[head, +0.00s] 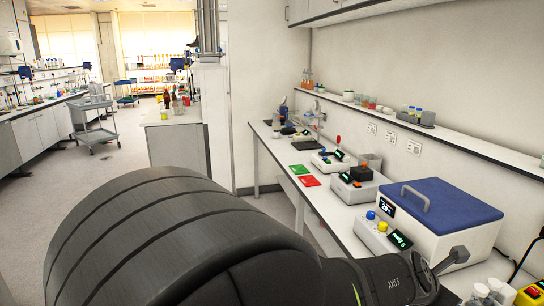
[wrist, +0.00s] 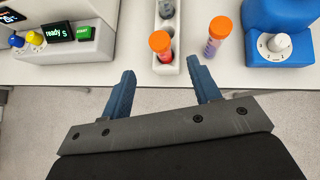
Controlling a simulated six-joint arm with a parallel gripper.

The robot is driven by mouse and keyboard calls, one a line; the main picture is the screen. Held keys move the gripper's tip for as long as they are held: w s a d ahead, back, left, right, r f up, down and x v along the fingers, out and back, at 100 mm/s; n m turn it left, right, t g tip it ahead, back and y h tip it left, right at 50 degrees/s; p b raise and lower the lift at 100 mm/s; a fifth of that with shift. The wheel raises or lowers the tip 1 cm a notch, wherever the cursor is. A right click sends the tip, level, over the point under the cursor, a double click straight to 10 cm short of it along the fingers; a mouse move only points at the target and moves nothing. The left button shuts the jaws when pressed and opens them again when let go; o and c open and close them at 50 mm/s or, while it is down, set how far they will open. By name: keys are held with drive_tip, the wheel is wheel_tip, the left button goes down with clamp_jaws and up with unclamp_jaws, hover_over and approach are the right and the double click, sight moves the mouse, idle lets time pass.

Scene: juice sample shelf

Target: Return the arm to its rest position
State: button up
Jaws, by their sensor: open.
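My gripper (wrist: 161,68) shows in the wrist view with its two blue fingers wide apart and nothing between them. It hangs over the front edge of the bench (wrist: 115,74). A red-filled tube with an orange cap (wrist: 160,43) stands in a white rack (wrist: 167,70) just beyond the fingertips. A purple-filled tube with an orange cap (wrist: 217,34) is right of that rack; I cannot tell what holds it. In the head view my dark arm fills the lower middle, and the gripper's fingers cannot be made out.
A device with a "ready" display (wrist: 62,33) stands at the left in the wrist view, a blue device with a white knob (wrist: 277,42) at the right. In the head view, a blue-lidded box (head: 440,205) and smaller devices line the wall bench. The floor (head: 125,160) at left is open.

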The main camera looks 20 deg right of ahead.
drive_tip(key=v, duration=0.6)
drive_tip(key=x, duration=1.7)
drive_tip(key=shift+w+d, duration=0.1)
drive_tip(key=shift+w+a+f, duration=0.1)
drive_tip(key=shift+a, duration=0.1)
drive_tip(key=shift+w+a+n+g+h, duration=0.3)
drive_tip(key=shift+n+h, duration=0.1)
drive_tip(key=shift+h, duration=0.2)
drive_tip(key=shift+v, duration=2.7)
